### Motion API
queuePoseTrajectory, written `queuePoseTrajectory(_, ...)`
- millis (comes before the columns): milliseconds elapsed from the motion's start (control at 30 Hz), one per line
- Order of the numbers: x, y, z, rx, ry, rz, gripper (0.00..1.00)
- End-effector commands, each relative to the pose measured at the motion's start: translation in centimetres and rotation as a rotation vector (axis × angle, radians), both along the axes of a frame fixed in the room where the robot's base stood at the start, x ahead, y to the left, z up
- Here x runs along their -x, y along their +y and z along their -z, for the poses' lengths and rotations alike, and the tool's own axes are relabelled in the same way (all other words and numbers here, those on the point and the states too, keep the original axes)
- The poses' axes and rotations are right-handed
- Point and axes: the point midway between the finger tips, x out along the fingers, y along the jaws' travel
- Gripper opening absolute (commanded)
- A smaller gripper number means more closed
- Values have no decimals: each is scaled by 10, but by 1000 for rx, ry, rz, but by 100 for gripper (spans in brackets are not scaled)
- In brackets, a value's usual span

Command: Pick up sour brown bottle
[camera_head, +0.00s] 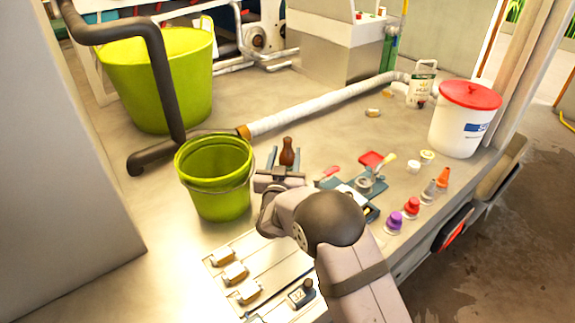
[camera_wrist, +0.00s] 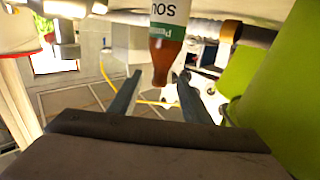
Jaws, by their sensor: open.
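The brown bottle (camera_head: 287,152) stands on the counter to the right of the small green bucket. In the wrist view the bottle (camera_wrist: 166,50) appears neck-down, with a white and green label reading "SOU", partly cut off by the top edge. My gripper (camera_head: 287,163) is open, its two fingers to the left and right of the bottle in the head view. In the wrist view my gripper (camera_wrist: 160,82) has its fingertips apart, with the bottle's narrow neck between them in the picture. Contact cannot be seen. The bottle's lower part is hidden behind my gripper in the head view.
A small green bucket (camera_head: 216,190) stands close on the left. A larger green tub (camera_head: 165,88) and a white hose (camera_head: 320,105) lie behind. A blue tray (camera_head: 362,188) with tools, several small coloured bottles (camera_head: 411,207) and a white bucket (camera_head: 462,130) are right.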

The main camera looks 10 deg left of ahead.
Motion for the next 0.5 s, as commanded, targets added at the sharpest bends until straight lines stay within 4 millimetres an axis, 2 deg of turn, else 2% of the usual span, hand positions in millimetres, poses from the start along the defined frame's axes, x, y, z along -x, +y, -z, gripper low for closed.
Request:
queuePoseTrajectory(167,-6,0,-1,0,-1,1,44)
queuePoseTrajectory(500,-41,0,-2,0,-1,1,44)
